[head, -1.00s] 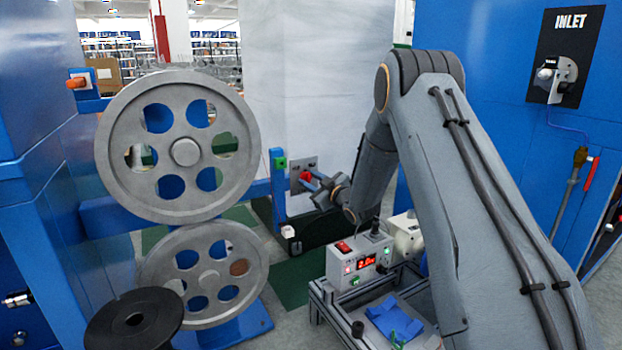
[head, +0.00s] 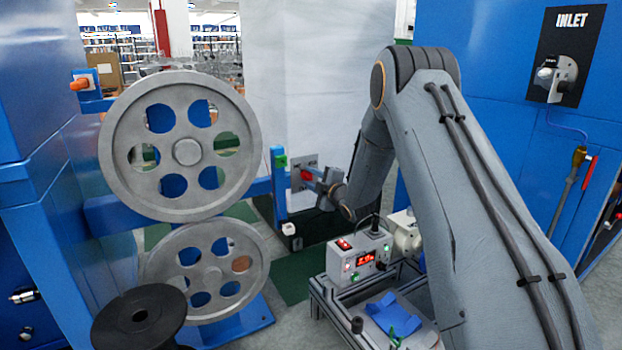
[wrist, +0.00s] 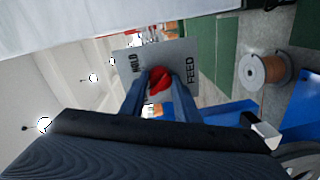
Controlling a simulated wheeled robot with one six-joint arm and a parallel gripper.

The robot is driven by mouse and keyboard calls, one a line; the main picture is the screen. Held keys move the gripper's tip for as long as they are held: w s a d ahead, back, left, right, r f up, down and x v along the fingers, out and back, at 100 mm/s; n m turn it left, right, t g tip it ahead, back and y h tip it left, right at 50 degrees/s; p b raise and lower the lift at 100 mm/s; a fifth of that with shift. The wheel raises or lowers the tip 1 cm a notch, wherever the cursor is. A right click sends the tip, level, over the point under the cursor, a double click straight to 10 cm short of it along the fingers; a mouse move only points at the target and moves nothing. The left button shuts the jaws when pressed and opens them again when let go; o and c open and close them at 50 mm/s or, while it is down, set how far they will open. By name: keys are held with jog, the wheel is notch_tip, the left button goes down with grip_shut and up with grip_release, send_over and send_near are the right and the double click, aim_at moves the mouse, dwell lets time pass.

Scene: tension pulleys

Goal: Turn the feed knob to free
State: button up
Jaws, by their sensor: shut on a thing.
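The red feed knob (wrist: 158,80) sits on a grey plate (wrist: 127,62) lettered HOLD and FEED in the wrist view. In the head view my gripper (head: 308,178) reaches the plate from the right. The fingers hide part of the knob, and I cannot tell its exact setting. No FREE label is readable.
Two large grey pulleys (head: 230,130) stand at the left. A black spool (head: 112,318) is in front of them. A cart with a control box (head: 340,262) stands below my arm. A blue post with a green button (head: 281,161) is just left of the plate.

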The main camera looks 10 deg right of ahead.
dwell(0.4)
jog(key=o, duration=1)
jog(key=shift+a, duration=0.1)
jog(key=shift+o, duration=0.2)
jog(key=shift+s+d, duration=0.3)
jog(key=shift+s, duration=0.1)
jog(key=p+v, duration=0.2)
jog(key=v, duration=0.5)
jog(key=shift+a, duration=0.15)
